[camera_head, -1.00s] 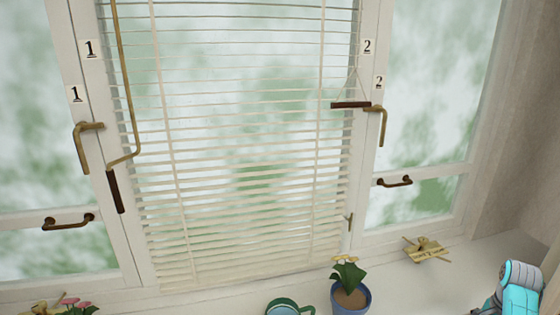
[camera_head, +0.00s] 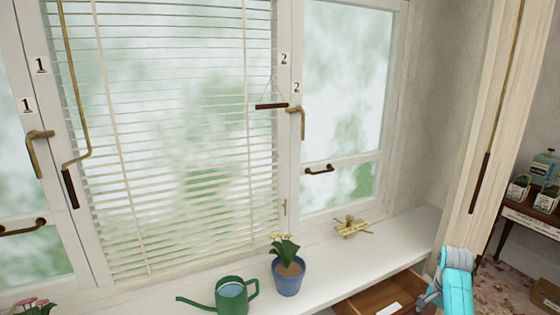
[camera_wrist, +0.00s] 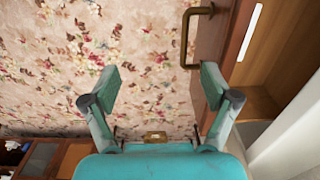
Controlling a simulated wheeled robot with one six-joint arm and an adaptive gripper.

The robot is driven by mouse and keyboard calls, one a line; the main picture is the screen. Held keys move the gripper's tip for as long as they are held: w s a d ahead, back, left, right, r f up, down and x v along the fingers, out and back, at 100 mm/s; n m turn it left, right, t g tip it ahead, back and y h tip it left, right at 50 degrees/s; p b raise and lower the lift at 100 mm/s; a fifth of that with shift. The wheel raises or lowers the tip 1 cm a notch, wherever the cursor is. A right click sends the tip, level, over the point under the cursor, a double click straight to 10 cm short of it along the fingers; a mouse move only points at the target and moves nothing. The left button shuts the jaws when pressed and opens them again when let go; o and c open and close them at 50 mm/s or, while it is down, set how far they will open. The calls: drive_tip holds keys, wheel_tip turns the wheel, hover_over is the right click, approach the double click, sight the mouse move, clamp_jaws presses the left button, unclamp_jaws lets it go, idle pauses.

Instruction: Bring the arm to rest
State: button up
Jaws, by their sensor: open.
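My gripper (camera_wrist: 158,82) is open in the wrist view, with nothing between its two fingers. It hangs over the flowered carpet. Its right finger overlaps the front of an open wooden drawer (camera_wrist: 212,38) that has a brass handle (camera_wrist: 187,38); I cannot tell whether they touch. In the head view, my teal arm (camera_head: 457,283) shows at the lower right, beside the open drawer (camera_head: 362,303) under the sill. My fingers are not clear in that view.
On the white sill (camera_head: 405,232) stand a green watering can (camera_head: 231,298), a blue flowerpot (camera_head: 288,278) and a brass piece (camera_head: 352,227). A tall wooden panel (camera_head: 480,130) rises behind my arm. A side table (camera_head: 530,219) with bottles and boxes stands at the far right.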

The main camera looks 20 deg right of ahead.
drive_tip(key=s+a+f+n+t+h, duration=0.1)
drive_tip(key=s+a+f+n+t, duration=0.2)
drive_tip(key=a+f, duration=0.8)
drive_tip(key=s+a+f+n+t+h, duration=0.1)
drive_tip(key=s+a+f+n+t, duration=0.3)
drive_tip(key=a+f, duration=0.7)
drive_tip(key=s+a+r+n+t, duration=0.25)
drive_tip(key=s+a+r, duration=0.25)
drive_tip(key=s+a, duration=0.45)
drive_tip(key=s+a+r+n+t, duration=0.1)
drive_tip(key=s+a+r+n, duration=0.2)
drive_tip(key=s+a+r, duration=0.5)
drive_tip(key=s+a+r+n+t+y, duration=0.1)
drive_tip(key=s+a+r+n+t, duration=0.1)
drive_tip(key=s+r, duration=0.5)
drive_tip(key=s+a+r+n+t+y, duration=0.1)
drive_tip(key=s+a+r+n+t, duration=0.1)
drive_tip(key=s+r, duration=0.4)
wheel_tip(320, 180, up, 4)
drive_tip(key=shift+s+a+r, duration=0.15)
drive_tip(key=shift+s+a, duration=0.25)
drive_tip(key=shift+a, duration=0.4)
drive_tip(key=shift+c, duration=0.2)
